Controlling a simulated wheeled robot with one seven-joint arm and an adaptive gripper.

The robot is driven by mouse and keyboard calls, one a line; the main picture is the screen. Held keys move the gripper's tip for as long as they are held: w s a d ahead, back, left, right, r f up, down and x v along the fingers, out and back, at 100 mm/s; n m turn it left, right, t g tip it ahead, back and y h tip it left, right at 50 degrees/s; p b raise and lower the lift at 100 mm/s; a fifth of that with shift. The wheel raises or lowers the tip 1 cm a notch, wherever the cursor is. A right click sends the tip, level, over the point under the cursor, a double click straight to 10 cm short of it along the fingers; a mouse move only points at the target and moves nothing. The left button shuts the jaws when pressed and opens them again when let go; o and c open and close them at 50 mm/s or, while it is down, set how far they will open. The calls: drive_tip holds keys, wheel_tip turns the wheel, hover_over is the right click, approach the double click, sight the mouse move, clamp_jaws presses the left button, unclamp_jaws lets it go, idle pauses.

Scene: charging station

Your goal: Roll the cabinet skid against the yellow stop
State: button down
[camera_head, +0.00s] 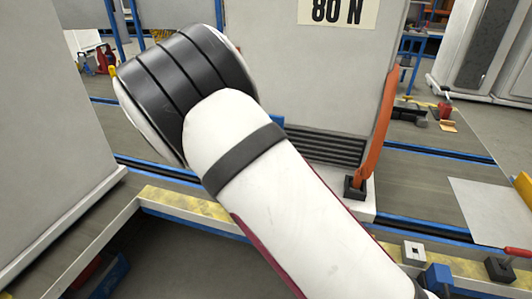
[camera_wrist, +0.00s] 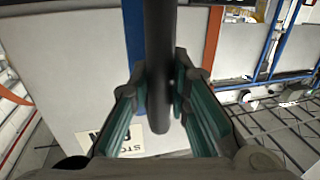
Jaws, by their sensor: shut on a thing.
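The grey cabinet (camera_head: 335,85) with an "80 N" label (camera_head: 338,10) and a dark grille stands behind my arm in the head view. A pale base corner, seemingly its skid (camera_head: 362,212), shows beneath it by the blue-edged track. In the wrist view my gripper (camera_wrist: 161,100) is shut on a dark upright bar (camera_wrist: 158,40) in front of a pale cabinet panel (camera_wrist: 70,70); its teal-padded fingers lie on both sides of it. My arm hides the gripper in the head view. A yellow block (camera_head: 525,187), possibly the stop, is cut off at the right edge.
An orange strap (camera_head: 382,130) runs down the cabinet's right side to a black foot. Another grey cabinet (camera_head: 45,150) stands at left. A yellow-topped rail (camera_head: 180,204) runs along the front. A pale sheet (camera_head: 490,208) and a red-handled clamp (camera_head: 500,265) lie at right.

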drive_tip(key=shift+s+d+f+h, duration=0.15)
drive_tip(key=shift+d+h, duration=0.15)
drive_tip(key=shift+d, duration=0.55)
drive_tip(key=c, duration=1.5)
unclamp_jaws()
drive_tip(key=shift+d, duration=0.15)
drive_tip(key=shift+a, duration=0.35)
drive_tip(key=s, duration=0.4)
drive_tip(key=s+a, duration=0.1)
drive_tip(key=s, duration=0.3)
drive_tip(key=s+a, duration=0.1)
drive_tip(key=s, duration=0.3)
